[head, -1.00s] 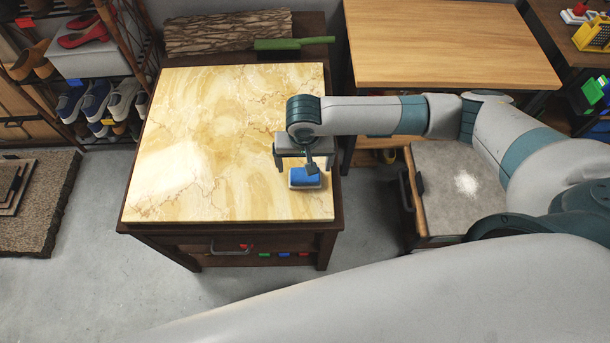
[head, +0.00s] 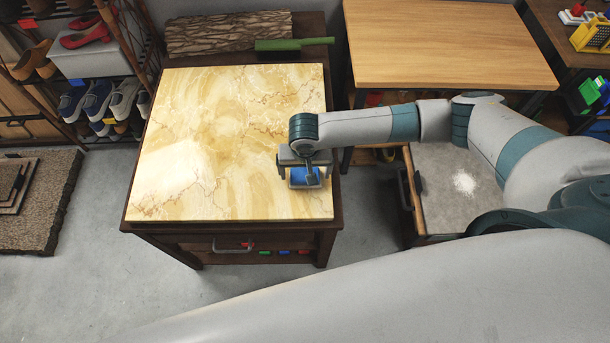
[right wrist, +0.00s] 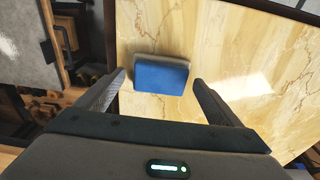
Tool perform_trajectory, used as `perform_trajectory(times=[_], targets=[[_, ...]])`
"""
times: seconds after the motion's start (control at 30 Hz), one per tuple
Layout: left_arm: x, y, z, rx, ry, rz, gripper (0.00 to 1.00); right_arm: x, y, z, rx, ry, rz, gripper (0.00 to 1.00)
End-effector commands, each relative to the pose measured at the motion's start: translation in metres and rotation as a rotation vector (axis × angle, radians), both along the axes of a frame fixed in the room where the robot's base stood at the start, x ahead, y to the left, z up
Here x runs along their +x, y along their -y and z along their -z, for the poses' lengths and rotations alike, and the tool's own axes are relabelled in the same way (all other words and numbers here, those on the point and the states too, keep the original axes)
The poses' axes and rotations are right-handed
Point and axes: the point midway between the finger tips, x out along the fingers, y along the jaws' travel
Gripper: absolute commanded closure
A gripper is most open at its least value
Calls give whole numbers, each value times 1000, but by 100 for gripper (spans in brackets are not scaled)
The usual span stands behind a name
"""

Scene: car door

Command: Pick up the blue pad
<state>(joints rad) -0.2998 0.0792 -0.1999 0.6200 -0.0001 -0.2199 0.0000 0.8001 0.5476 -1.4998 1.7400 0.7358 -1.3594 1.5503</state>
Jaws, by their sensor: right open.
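The blue pad (head: 305,175) has a whitish base and lies on the marble-patterned tabletop (head: 200,130), near its front right edge. In the right wrist view the pad (right wrist: 161,77) lies between and just beyond the tips of my open right gripper (right wrist: 158,78), with the fingers apart on either side. In the head view my right gripper (head: 304,178) is above the pad and partly hides it. I cannot tell the exact height left between the fingertips and the pad. My left gripper is not in view.
An open drawer (head: 455,190) with white powder stands to the right, below a wooden table (head: 450,45). A shoe rack (head: 95,60) stands at the left. Most of the marble top is clear.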

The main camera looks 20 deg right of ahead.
Motion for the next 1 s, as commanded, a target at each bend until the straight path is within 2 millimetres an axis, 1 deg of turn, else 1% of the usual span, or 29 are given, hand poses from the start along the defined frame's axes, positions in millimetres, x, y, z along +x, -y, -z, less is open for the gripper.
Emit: perform_trajectory(times=[0.23,0.27,0.3,0.37,0.4,0.43,0.77,0.87,1.0], targets=[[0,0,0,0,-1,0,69,0,0,0,0,0,0,12],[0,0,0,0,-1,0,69,0,0,0,0,0,0,17],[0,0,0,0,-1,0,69,0,0,0,0,0,0,26],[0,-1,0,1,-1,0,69,0,0,0,0,0,0,40],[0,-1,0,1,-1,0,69,0,0,0,0,0,0,50],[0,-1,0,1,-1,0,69,0,0,0,0,0,0,57],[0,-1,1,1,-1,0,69,0,0,-1,1,0,0,57],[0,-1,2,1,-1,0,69,1,0,-5,2,1,1,57],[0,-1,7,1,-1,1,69,1,0,-16,2,2,1,57]])
